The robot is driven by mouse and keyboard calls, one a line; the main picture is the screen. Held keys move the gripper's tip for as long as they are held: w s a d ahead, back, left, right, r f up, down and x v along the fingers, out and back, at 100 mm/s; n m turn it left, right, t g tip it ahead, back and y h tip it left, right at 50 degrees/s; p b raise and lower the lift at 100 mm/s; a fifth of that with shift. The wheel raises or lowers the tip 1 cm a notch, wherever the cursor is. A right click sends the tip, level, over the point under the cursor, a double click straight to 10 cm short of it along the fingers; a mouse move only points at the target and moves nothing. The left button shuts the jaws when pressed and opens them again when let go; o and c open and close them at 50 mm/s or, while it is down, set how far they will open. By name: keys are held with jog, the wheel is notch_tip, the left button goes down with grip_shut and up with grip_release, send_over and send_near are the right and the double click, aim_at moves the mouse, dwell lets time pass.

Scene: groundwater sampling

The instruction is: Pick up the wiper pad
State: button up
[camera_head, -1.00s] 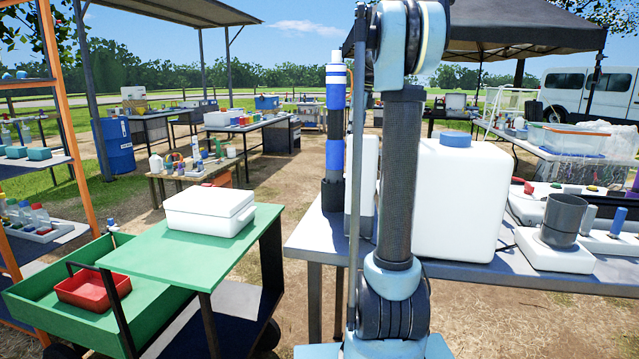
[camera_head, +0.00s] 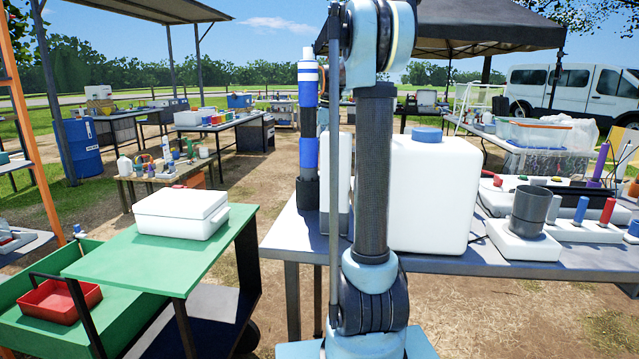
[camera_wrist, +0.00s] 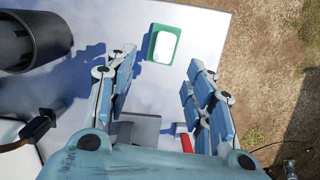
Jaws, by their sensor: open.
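A small pad, white on top with a green base, which looks like the wiper pad (camera_wrist: 165,46), lies flat on the light table (camera_wrist: 195,22) in the wrist view. My gripper (camera_wrist: 160,62) is open and empty in the wrist view, its two blue fingers spread to the left and right. The pad lies ahead of the fingertips, roughly in line with the gap between them and apart from both. I cannot make out the pad or my gripper in the head view.
A dark grey cup (camera_wrist: 38,35) stands left of the pad. A grey block (camera_wrist: 138,128) and a red object (camera_wrist: 183,138) show between the finger bases. The table edge is close on the right. A large white container (camera_head: 432,195) stands on the table in the head view.

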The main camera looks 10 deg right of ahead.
jog(key=f, duration=0.5)
jog(key=shift+w+a+f, duration=0.1)
jog(key=shift+w+a, duration=0.1)
jog(key=shift+a, duration=0.15)
jog(key=shift+w+a+f, duration=0.15)
jog(key=shift+f, duration=0.7)
jog(key=shift+w+a+f, duration=0.1)
jog(key=shift+w+f, duration=0.1)
jog(key=shift+f, duration=0.7)
jog(key=shift+w+a+f, duration=0.15)
jog(key=shift+f, duration=0.7)
jog(key=c, duration=1.1)
